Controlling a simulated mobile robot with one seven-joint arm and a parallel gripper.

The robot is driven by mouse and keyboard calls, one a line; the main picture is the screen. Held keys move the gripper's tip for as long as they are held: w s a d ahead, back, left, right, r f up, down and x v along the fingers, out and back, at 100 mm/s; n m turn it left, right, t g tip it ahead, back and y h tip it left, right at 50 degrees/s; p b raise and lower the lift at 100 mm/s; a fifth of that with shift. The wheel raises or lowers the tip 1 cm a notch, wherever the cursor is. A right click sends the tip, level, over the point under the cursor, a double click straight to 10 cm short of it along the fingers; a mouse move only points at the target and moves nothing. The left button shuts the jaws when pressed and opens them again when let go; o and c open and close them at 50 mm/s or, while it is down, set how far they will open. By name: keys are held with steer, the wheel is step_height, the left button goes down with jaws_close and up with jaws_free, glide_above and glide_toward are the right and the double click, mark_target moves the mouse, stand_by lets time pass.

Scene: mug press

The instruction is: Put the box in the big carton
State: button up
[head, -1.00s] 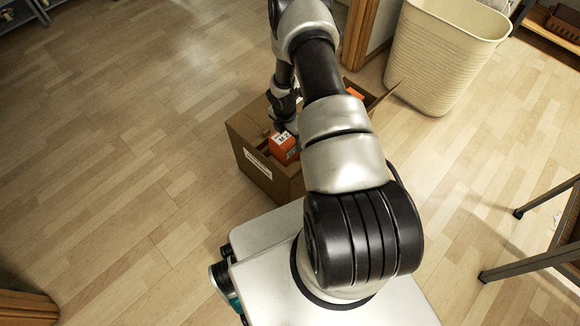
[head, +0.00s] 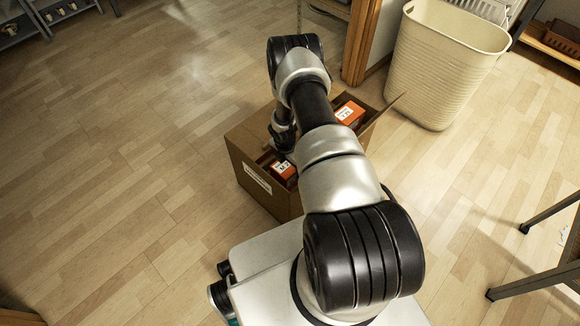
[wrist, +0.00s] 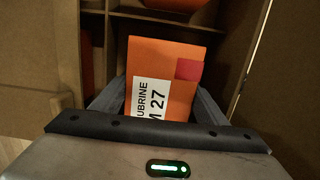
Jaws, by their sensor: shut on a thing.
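The orange box (head: 284,169) with a white label shows at the near end of the big brown carton (head: 243,158) in the head view, its top at about rim height. In the wrist view the orange box (wrist: 165,60) stands between my two grey fingers, its label reading "UBRINE" and "M 27". My gripper (wrist: 158,104) is shut on this box and points down into the carton. The carton shows inner dividers in the wrist view. Whether the box touches the carton's floor is hidden.
Another orange box (head: 349,112) sits in the carton's far right part. A cream bin (head: 440,70) stands behind it to the right, near a wooden post (head: 362,40). Dark table legs (head: 535,284) are at the right. The floor at the left is clear.

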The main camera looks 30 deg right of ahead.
steer(key=o, duration=1.3)
steer(key=shift+f, duration=0.1)
